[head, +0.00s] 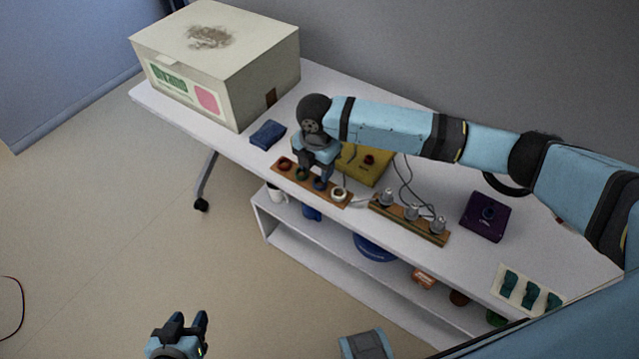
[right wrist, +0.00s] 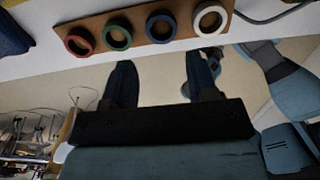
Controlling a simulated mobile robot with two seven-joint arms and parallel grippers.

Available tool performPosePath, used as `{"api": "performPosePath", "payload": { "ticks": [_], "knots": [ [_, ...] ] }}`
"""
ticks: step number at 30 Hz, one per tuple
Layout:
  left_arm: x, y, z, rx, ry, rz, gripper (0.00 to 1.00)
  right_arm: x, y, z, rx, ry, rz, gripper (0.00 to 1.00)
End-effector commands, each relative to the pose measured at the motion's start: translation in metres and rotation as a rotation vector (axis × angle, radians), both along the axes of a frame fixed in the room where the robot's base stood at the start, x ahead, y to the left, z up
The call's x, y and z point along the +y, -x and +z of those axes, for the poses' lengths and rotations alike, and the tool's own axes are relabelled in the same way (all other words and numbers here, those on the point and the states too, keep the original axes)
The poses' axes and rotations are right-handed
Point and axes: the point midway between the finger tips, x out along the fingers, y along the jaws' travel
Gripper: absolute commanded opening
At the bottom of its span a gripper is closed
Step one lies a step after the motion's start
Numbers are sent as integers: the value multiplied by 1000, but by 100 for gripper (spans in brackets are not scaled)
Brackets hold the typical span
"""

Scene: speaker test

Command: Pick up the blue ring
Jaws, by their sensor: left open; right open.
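The blue ring (right wrist: 161,39) lies on a brown wooden board (right wrist: 184,18) in the right wrist view, between a green ring (right wrist: 117,47) and a white ring (right wrist: 210,31). A red ring (right wrist: 79,51) lies at the board's left end. In the head view the blue ring (head: 320,185) is close to my right gripper's fingers and partly hard to make out. My right gripper (right wrist: 160,66) is open and empty, its fingers pointing toward the board, with the blue ring roughly ahead of the gap. My left gripper (head: 188,320) is open and empty, low over the floor.
A yellow device (head: 362,168) is behind the board. A board with metal knobs (head: 410,220) and a purple box (head: 486,216) stand to the right. A shelf is below.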

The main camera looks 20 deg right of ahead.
Motion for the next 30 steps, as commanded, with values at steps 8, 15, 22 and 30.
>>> {"api": "performPosePath", "payload": {
  "ticks": [8,15,22,30],
  "knots": [
    [-2,0,-1,-1,4,3,43,-2,0,-18,-1,1,-1,53],
    [-6,0,-5,1,12,6,43,-5,0,-54,0,0,-1,53],
    [-6,1,-4,1,13,5,43,-6,0,-59,-1,0,0,53],
    [-3,1,-5,0,3,-2,43,-5,0,-59,-1,0,-1,25]
  ]
}}
